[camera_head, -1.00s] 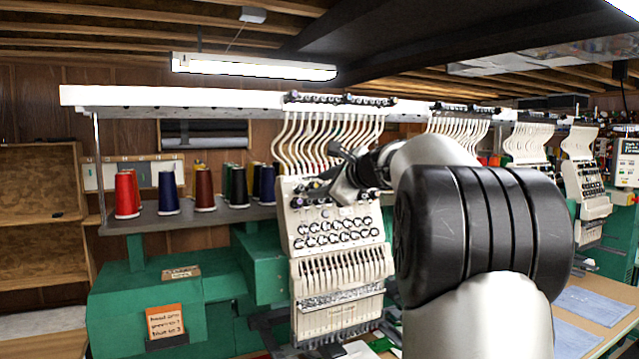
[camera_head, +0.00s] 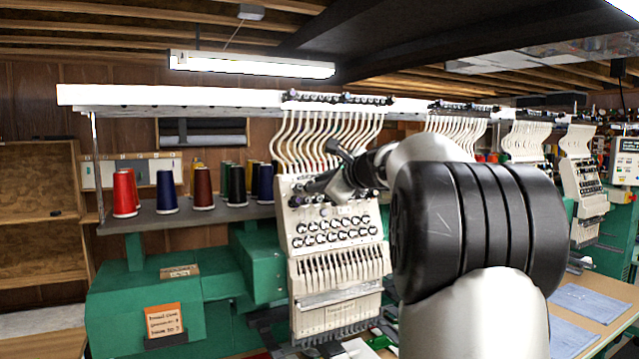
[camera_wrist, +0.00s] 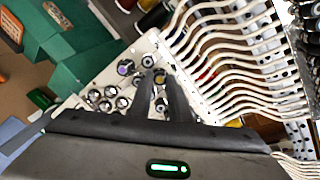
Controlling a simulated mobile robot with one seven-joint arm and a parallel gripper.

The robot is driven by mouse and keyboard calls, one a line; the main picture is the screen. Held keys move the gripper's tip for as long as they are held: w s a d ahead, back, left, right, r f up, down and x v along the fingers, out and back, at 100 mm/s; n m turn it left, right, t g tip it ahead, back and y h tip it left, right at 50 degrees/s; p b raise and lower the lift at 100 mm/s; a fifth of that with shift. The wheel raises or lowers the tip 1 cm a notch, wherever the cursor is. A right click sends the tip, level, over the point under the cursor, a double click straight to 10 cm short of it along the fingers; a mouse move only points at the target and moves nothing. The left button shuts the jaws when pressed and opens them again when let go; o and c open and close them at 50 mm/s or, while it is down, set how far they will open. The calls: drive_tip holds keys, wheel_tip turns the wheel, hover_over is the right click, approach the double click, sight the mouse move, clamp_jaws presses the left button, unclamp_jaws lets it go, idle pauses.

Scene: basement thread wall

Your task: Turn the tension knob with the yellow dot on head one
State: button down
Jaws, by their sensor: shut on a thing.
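Head one is the nearest white embroidery head (camera_head: 335,265), with rows of round tension knobs (camera_head: 330,232) on its sloped face. My gripper (camera_head: 312,190) reaches from the right to the upper part of that face, below the curved white thread tubes. In the wrist view, my gripper (camera_wrist: 163,78) has its two dark fingers close together, shut on a small knob (camera_wrist: 160,74) between the tips. The fingers hide much of this knob, and I cannot make out a yellow dot on it. Other chrome knobs (camera_wrist: 108,98) lie to its left.
Curved thread tubes (camera_wrist: 225,55) run close on the right in the wrist view. Colored thread cones (camera_head: 204,190) stand on a shelf to the left. More white heads (camera_head: 580,185) line up to the right. Blue cloths (camera_head: 592,300) lie on the table at the lower right.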

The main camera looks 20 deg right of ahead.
drive_tip(key=m+h+p, duration=0.1)
drive_tip(key=m+p, duration=0.1)
drive_tip(key=m, duration=0.3)
drive_tip(key=m+p, duration=0.3)
drive_tip(key=m, duration=0.3)
drive_tip(key=shift+a+m+h, duration=0.2)
drive_tip(key=shift+m+h, duration=0.1)
drive_tip(key=shift+h, duration=0.1)
idle(0.3)
drive_tip(key=c, duration=1.6)
unclamp_jaws()
drive_tip(key=shift+t, duration=0.3)
drive_tip(key=shift+c, duration=0.2)
